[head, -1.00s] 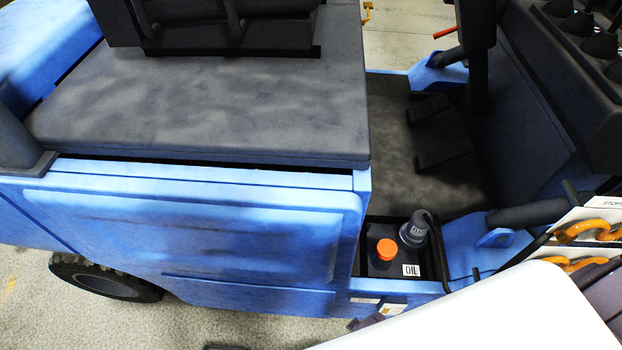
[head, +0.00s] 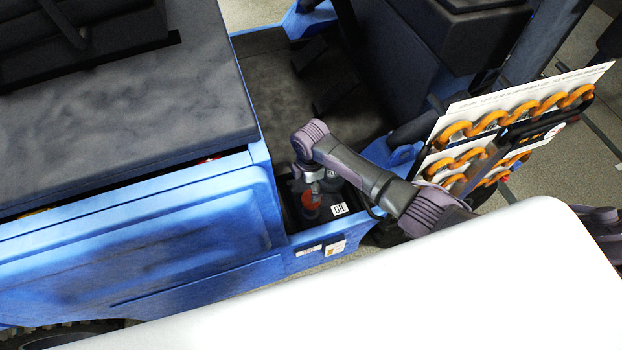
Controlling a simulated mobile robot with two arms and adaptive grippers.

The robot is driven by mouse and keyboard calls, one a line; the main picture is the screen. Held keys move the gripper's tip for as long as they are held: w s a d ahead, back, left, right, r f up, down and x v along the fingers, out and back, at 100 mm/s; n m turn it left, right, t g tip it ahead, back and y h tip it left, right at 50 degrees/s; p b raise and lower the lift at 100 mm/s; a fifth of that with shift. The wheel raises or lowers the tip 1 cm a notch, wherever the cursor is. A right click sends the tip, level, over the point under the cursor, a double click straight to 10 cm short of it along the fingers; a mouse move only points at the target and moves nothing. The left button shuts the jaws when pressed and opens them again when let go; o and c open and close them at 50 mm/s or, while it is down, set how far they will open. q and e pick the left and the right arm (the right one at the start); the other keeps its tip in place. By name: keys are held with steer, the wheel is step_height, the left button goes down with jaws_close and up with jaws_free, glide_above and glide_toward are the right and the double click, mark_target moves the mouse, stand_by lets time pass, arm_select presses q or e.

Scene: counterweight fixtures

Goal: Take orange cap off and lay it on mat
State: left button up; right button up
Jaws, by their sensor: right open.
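The orange cap (head: 311,206) sits on the dark oil compartment of the blue vehicle, beside the white OIL label (head: 339,209). My right gripper (head: 311,192) points down from above, right over the cap, and covers part of it. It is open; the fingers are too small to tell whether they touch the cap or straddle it. A grey round fitting (head: 331,184) behind the cap is partly hidden by my right arm. My left gripper is not in view. I cannot make out a mat.
The vehicle's dark padded seat (head: 120,110) and blue side panel (head: 140,235) lie left of the cap. A board with orange hooks or chain links (head: 505,115) stands at the right. The dark footwell (head: 275,90) behind is open.

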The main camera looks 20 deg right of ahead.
mark_target(306, 198)
steer(key=shift+w+d+n, duration=0.3)
steer(key=shift+w+d, duration=0.05)
steer(key=shift+w, duration=0.05)
step_height(306, 198, down, 9)
steer(key=b, duration=0.8)
steer(key=shift+r, duration=0.1)
steer(key=shift+f+b, duration=0.45)
steer(key=shift+f, duration=0.05)
steer(key=shift+r+p, duration=0.1)
steer(key=shift+p, duration=0.2)
steer(key=shift+c, duration=0.3)
